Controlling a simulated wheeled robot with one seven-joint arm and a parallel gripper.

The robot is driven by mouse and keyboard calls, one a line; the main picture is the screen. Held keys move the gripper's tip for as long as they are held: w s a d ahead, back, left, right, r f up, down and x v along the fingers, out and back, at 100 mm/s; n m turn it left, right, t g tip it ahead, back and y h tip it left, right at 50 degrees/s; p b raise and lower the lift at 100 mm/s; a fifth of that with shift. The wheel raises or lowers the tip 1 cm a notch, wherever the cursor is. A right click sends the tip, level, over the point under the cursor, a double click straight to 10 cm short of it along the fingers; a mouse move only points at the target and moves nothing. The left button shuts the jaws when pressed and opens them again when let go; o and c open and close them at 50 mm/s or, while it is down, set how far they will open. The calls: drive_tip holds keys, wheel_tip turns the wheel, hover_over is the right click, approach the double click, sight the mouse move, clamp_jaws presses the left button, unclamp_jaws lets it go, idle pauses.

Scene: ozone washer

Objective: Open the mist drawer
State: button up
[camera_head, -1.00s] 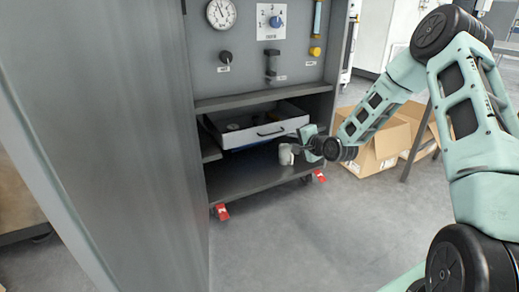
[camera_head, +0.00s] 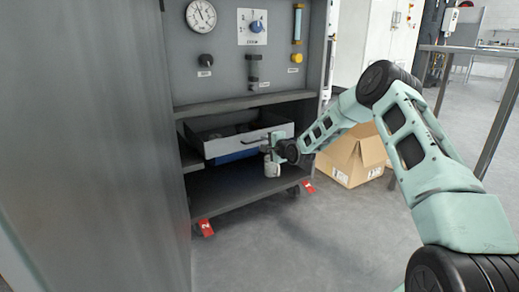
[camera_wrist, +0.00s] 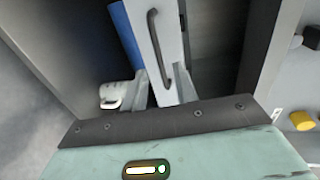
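The mist drawer (camera_head: 222,147) is a pale box with a blue underside, standing partly pulled out of the grey cabinet in the head view. Its dark bar handle (camera_head: 250,139) runs along the front. The drawer front also shows in the wrist view (camera_wrist: 172,35), where the handle (camera_wrist: 152,40) runs down toward my fingers. My gripper (camera_head: 271,149) is at the right end of the drawer front. In the wrist view my fingers (camera_wrist: 171,90) stand apart, either side of the handle's lower end; I cannot tell whether they touch it.
Gauges and knobs sit on the panel above. A cardboard box (camera_head: 352,160) stands right. The floor in front is clear.

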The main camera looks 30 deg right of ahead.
sight(258, 141)
drive_tip(key=b+x, duration=0.1)
drive_tip(key=x, duration=0.3)
drive_tip(key=shift+w+f+b, duration=0.15)
drive_tip(key=shift+w+b, duration=0.25)
clamp_jaws()
